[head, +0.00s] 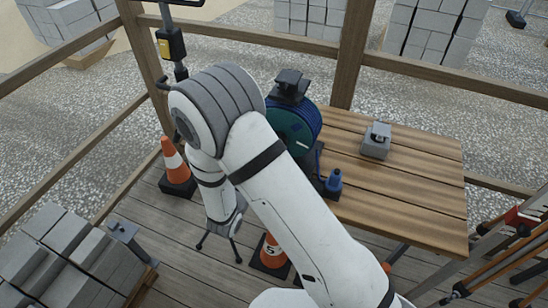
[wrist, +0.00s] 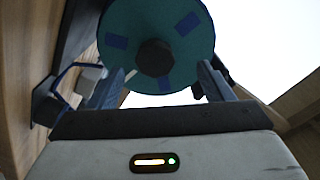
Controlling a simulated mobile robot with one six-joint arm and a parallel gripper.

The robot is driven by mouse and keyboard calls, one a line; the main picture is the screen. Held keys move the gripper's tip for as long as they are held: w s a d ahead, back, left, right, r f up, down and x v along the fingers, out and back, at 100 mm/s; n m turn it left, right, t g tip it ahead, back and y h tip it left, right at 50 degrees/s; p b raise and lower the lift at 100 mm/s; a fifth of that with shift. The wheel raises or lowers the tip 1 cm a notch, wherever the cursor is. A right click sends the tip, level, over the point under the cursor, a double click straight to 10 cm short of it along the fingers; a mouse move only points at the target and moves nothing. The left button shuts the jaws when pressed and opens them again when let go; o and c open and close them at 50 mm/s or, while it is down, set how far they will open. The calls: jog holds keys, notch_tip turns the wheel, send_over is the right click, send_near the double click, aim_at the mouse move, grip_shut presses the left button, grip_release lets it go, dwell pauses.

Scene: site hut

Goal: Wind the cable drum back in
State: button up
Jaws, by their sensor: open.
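The cable drum (head: 293,126) stands on the wooden table, partly hidden by my arm in the head view. In the wrist view the drum (wrist: 192,52) fills the upper middle: a round teal face with blue patches and a dark central hub. A blue cable (wrist: 66,73) shows at its left. My gripper (wrist: 160,78) is open, its two fingers apart below and either side of the hub. Nothing shows held between them. I cannot tell whether a finger touches the drum. I cannot make out the fingers clearly in the head view.
Traffic cones (head: 172,156) and grey blocks (head: 60,255) stand on the deck. Wooden rails enclose it. The table's right half is mostly clear.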

aim_at(285, 129)
jog(key=w+d+m+b, duration=0.2)
jog(key=w+m+b, duration=0.1)
jog(key=m+b, duration=1.1)
jog(key=w+d+m+b, duration=0.2)
jog(key=m+b, duration=1.2)
jog(key=b, duration=0.7)
jog(key=shift+w+r+b, duration=0.35)
jog(key=shift+w, duration=0.15)
jog(key=shift+c, duration=0.4)
jog(key=c, duration=1.3)
jog(key=shift+a+r+p, duration=0.1)
jog(key=shift+a+p, duration=0.05)
jog(key=shift+p, duration=0.25)
